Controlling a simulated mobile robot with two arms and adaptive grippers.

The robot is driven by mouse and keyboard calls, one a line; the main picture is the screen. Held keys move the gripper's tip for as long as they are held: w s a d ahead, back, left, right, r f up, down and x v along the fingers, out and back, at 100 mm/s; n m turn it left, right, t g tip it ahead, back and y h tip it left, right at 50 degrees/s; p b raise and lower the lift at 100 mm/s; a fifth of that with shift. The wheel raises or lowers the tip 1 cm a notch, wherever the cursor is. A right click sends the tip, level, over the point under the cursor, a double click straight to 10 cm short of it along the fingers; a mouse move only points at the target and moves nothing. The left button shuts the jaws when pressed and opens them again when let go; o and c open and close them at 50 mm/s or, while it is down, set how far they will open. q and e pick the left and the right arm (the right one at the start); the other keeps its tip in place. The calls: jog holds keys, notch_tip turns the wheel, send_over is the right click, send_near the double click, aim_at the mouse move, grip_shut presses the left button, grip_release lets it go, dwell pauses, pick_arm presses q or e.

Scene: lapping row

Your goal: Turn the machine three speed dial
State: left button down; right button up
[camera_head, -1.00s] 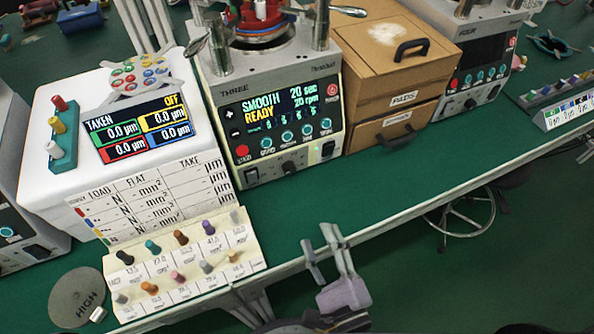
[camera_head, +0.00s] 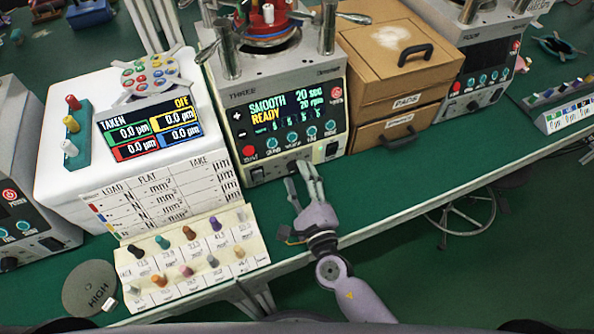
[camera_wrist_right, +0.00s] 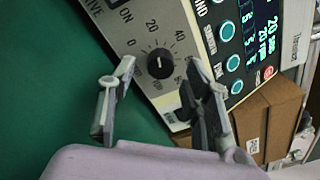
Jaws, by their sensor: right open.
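Machine three (camera_head: 240,84) stands on the green bench, its screen reading SMOOTH, READY, 20 sec and 20 rpm. Its black speed dial (camera_wrist_right: 160,63) shows in the right wrist view, ringed by a number scale; I cannot read its pointer surely. In the head view the dial is at the panel's lower edge, partly behind my fingers. My right gripper (camera_head: 304,170) is just in front of the panel. In the wrist view its open, empty fingers (camera_wrist_right: 159,78) sit on either side of the dial, nearer the camera; contact is not clear. My left gripper is not in view.
Left of machine three is a white measuring unit (camera_head: 60,130) with a screen and chart. A card of small coloured knobs (camera_head: 245,258) lies in front of it. A brown drawer box (camera_head: 385,95) stands right of the machine. The green bench front is clear right of my arm.

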jog(key=shift+x, duration=0.8)
jog(key=shift+c, duration=0.2)
grip_shut()
